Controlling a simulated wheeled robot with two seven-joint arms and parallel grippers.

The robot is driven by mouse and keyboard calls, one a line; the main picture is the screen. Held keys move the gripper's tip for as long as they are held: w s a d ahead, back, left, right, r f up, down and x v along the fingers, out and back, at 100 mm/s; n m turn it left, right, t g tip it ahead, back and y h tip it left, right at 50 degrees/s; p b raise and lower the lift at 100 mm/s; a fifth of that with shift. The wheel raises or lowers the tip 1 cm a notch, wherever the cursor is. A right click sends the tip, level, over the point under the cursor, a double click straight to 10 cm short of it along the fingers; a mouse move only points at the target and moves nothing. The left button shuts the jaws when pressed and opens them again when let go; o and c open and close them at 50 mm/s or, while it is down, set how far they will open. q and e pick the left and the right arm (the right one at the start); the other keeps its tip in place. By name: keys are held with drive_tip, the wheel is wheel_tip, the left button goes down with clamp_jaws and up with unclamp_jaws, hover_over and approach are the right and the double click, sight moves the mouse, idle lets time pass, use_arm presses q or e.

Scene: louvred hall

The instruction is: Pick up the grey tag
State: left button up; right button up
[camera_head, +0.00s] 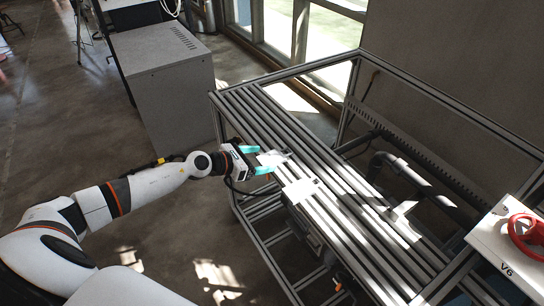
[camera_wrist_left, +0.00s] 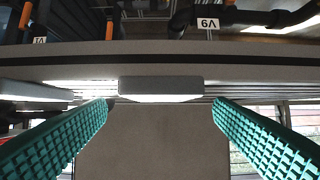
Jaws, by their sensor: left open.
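The grey tag appears to be the small flat piece (camera_head: 273,158) on the slatted metal rails, brightly lit in the head view. In the left wrist view a small grey block with a bright lower face (camera_wrist_left: 160,86) shows between the fingertips, with gaps on both sides. My left gripper (camera_head: 257,160) reaches in from the left at the rail top, its teal fingers open and pointing towards the piece. The fingers also show open and empty in the left wrist view (camera_wrist_left: 160,105). My right gripper is not in view.
The slatted bench top (camera_head: 335,205) sits in an aluminium frame with raised rails. A second bright patch (camera_head: 300,189) lies nearer; I cannot tell whether it is an object or sunlight. A white box marked V6 (camera_head: 497,250) with a red handwheel (camera_head: 526,236) stands right. A grey cabinet (camera_head: 165,85) stands behind.

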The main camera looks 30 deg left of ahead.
sight(275, 156)
use_arm(q)
drive_tip(key=x, duration=0.2)
drive_tip(key=shift+w+d+f, duration=0.1)
drive_tip(key=shift+w+f, duration=0.05)
drive_tip(key=shift+w, duration=0.1)
drive_tip(key=c, duration=1)
